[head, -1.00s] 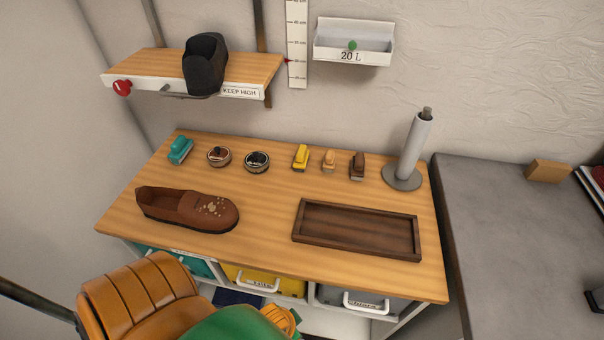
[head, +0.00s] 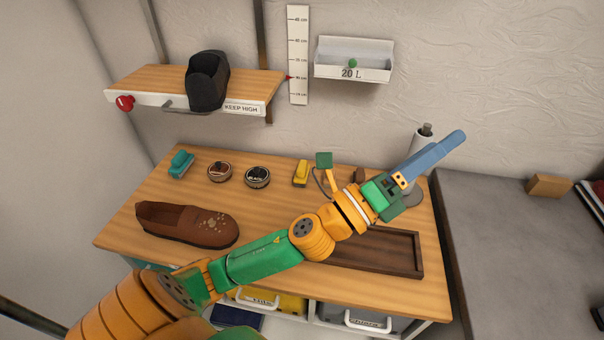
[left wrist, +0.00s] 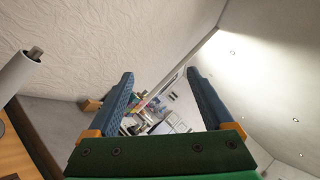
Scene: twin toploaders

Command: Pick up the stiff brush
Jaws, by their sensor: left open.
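Several small brushes stand along the back of the wooden workbench (head: 130,232): a teal one (head: 180,164) at the left, a yellow one (head: 301,173) near the middle, and a dark brown one (head: 360,174) partly hidden by my arm. I cannot tell which is the stiff brush. My left gripper (head: 452,145) is raised over the bench's right side, in front of the paper roll, pointing up and right. In the left wrist view my left gripper (left wrist: 160,76) has its blue fingers wide apart with nothing between them. My right gripper is out of view.
A brown shoe (head: 185,224), two round tins (head: 219,171) (head: 257,177) and a dark wooden tray (head: 400,262) occupy the bench. The paper roll (head: 421,145) stands back right. A shelf (head: 150,80) holds a black shoe (head: 207,82). A grey counter (head: 520,235) adjoins right.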

